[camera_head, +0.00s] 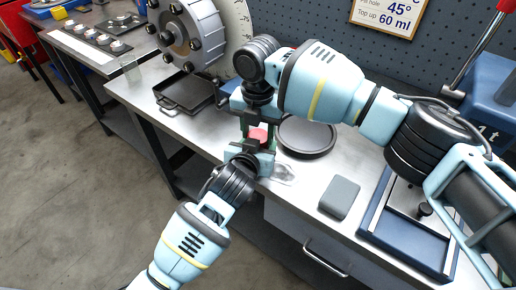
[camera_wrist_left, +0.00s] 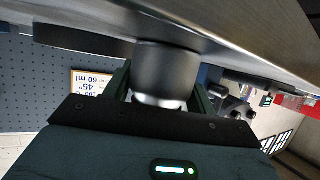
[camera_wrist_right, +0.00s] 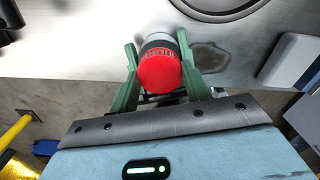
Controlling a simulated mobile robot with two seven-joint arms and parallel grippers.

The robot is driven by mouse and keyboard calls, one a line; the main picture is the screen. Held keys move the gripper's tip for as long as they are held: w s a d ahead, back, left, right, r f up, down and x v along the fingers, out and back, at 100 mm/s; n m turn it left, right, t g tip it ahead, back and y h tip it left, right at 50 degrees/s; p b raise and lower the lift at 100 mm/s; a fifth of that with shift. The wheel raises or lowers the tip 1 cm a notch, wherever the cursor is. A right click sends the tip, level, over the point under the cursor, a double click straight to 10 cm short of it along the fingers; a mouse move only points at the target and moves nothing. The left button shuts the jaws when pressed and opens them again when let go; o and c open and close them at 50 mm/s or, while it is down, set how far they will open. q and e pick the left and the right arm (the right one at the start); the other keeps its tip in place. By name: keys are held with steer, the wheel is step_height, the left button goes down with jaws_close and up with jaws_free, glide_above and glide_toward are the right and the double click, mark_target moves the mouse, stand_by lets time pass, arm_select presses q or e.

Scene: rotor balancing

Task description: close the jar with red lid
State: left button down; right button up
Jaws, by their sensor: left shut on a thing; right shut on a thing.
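The red lid (camera_head: 258,134) shows between my two grippers in the head view. In the right wrist view the lid (camera_wrist_right: 160,72) faces the camera, with the grey jar (camera_wrist_right: 158,42) directly behind it. The lid appears to sit on the jar; how tightly cannot be told. My right gripper (camera_head: 257,122) reaches in from above and is shut with its green fingers on either side of the lid. My left gripper (camera_head: 254,148) comes from the front and is shut on the grey jar (camera_wrist_left: 163,72), whose body its fingers partly hide.
A round dark tray (camera_head: 305,139) lies right of the grippers on the steel bench. A clear glossy patch (camera_head: 284,173) and a grey block (camera_head: 340,196) lie nearer the front. A black square pan (camera_head: 184,92) and a rotor (camera_head: 188,38) stand at the back left.

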steer(key=m, duration=0.5)
steer(key=o, duration=1.1)
steer(key=shift+r, duration=2.25)
